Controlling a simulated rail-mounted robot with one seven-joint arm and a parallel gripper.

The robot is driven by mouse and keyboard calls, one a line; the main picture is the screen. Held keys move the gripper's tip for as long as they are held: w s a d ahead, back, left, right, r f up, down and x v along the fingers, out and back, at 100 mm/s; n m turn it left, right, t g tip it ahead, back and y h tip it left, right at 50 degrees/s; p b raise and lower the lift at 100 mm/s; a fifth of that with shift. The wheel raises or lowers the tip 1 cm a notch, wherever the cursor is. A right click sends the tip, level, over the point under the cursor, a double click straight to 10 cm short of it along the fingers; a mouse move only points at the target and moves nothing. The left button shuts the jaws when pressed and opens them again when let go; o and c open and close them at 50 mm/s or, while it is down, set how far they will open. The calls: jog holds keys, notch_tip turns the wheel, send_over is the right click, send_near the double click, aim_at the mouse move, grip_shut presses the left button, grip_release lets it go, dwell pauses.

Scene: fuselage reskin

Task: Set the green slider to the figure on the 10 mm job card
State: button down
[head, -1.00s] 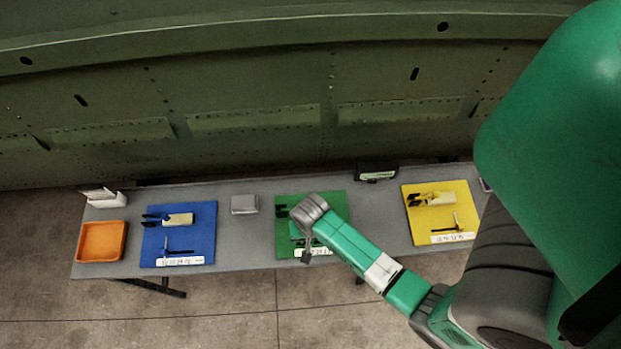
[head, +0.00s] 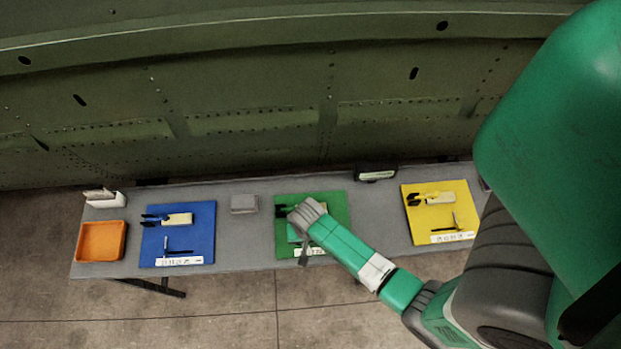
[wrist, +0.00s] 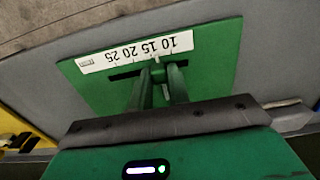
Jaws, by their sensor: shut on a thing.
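The green board (head: 340,215) lies on the table, with my gripper over it. In the wrist view, the board (wrist: 215,60) carries a white scale strip (wrist: 90,66) that appears upside down, marked 10, 15, 20 and 25, beside a dark slot (wrist: 125,75). My gripper (wrist: 159,68) is shut on the green slider at the slot. Most of the slider is hidden by the fingers; its small tip (wrist: 157,60) shows near the 15 mark, toward the 10 side. The exact setting cannot be read. No job card figure is legible.
The blue board (head: 205,225) and yellow board (head: 465,200) lie on either side. An orange tray (head: 101,241) is at the far left. A white holder (head: 104,198), a grey block (head: 244,204) and a dark display (head: 376,173) stand along the back.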

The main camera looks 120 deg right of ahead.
jog(key=shift+w+d, duration=0.2)
jog(key=shift+w, duration=0.3)
jog(key=shift+w+d, duration=0.2)
jog(key=shift+w, duration=0.3)
jog(key=c, duration=1.7)
grip_release()
jog(key=o, duration=0.4)
jog(key=shift+w, duration=0.1)
notch_tip(320, 180, up, 8)
jog(key=shift+f+p, duration=0.1)
jog(key=shift+p, duration=0.3)
